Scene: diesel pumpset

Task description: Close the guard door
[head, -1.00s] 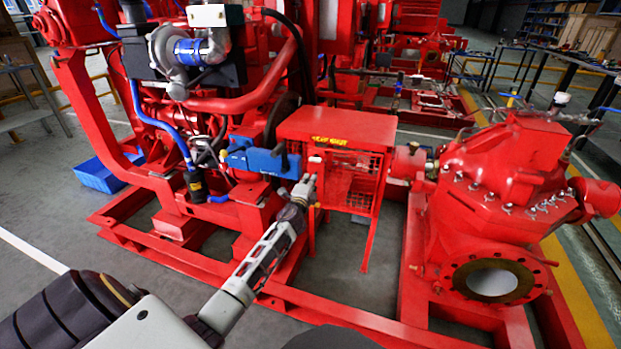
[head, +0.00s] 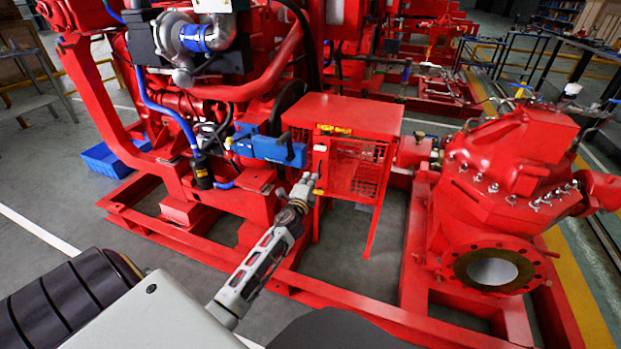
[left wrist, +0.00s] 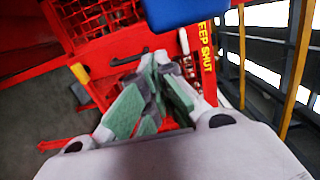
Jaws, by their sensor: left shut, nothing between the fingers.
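The red guard (head: 350,118) is a box with a solid top and mesh sides between the engine and the pump. Its red mesh door (head: 358,172) faces the front; whether it stands ajar is hard to tell. A yellow KEEP SHUT label shows near its top. In the left wrist view, red mesh (left wrist: 105,18), a black handle (left wrist: 130,57) and a yellow piece (left wrist: 80,73) show beyond the fingers. My left gripper (head: 307,183) is shut and empty, just left of the door; contact cannot be told. Its green-padded fingers (left wrist: 150,95) show close up. My right gripper is not in view.
A blue box-shaped part (head: 268,147) juts out beside the guard's left side, just above my left gripper. The red pump (head: 510,180) stands to the right. Red base rails (head: 345,312) run along the front.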

